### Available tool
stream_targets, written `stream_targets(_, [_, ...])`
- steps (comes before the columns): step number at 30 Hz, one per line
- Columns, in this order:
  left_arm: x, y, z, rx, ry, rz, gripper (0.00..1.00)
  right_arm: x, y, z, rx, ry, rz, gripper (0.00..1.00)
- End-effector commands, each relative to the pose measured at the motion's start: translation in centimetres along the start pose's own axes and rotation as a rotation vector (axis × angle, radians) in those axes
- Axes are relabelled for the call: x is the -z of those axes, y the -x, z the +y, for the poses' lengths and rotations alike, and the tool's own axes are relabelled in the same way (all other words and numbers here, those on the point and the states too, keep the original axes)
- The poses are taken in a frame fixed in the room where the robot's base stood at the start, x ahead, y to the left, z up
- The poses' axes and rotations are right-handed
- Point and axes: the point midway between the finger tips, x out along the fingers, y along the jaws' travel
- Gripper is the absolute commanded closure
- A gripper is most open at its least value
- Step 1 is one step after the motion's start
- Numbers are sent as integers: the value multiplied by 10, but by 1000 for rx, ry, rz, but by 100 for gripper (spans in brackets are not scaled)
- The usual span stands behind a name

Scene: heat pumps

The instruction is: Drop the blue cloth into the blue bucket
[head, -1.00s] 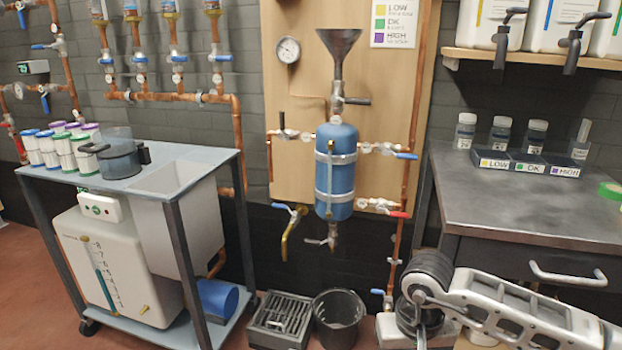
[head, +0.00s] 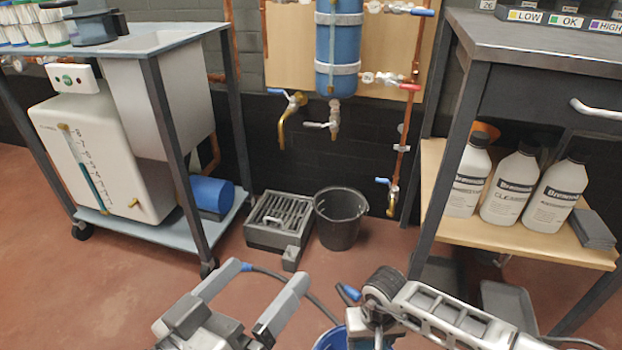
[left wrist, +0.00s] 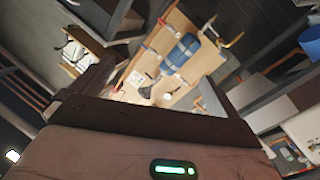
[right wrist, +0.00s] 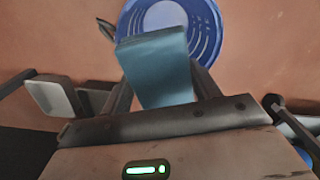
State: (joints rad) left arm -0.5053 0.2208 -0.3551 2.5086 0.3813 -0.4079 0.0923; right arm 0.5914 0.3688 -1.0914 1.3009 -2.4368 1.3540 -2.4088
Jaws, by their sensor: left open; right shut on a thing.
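The blue cloth (right wrist: 158,68) is a folded, teal-blue piece in the right wrist view. My right gripper (right wrist: 162,88) is shut on it. In the head view only part of the bucket's blue rim (head: 328,340) shows at the bottom edge, below my right arm, and the cloth cannot be made out. My left gripper (head: 270,274) is open and empty, to the left of the bucket in the head view.
A black bucket (head: 340,232) and a grey grated box (head: 280,220) stand on the floor by the wall. A trolley (head: 135,222) is at left. A bench with a lower shelf (head: 445,225) holding white bottles (head: 513,185) is at right. Red floor between is mostly clear.

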Motion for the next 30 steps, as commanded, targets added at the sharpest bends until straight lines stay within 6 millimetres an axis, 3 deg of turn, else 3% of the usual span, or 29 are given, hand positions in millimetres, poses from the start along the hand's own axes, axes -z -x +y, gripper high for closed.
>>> stream_targets(1, [2, -2, -2, -13, -32, 37, 0, -1, -12, -1, 1, -1, -3, 60])
stream_targets(12, [47, -10, 7, -83, -314, 300, 0, -1, -41, 0, 0, 0, -2, 60])
stream_targets(26, [59, -9, 12, -103, -381, 366, 0, 0, -45, 0, 0, 0, -1, 60])
stream_targets(27, [59, -9, 12, -103, -381, 366, 0, 0, -45, 0, 0, 0, -1, 33])
stream_targets(29, [59, -9, 12, -103, -381, 366, 0, 0, -45, 0, 0, 0, -1, 16])
stream_targets(30, [59, -9, 12, -103, -381, 366, 0, 0, -45, 0, 0, 0, -1, 13])
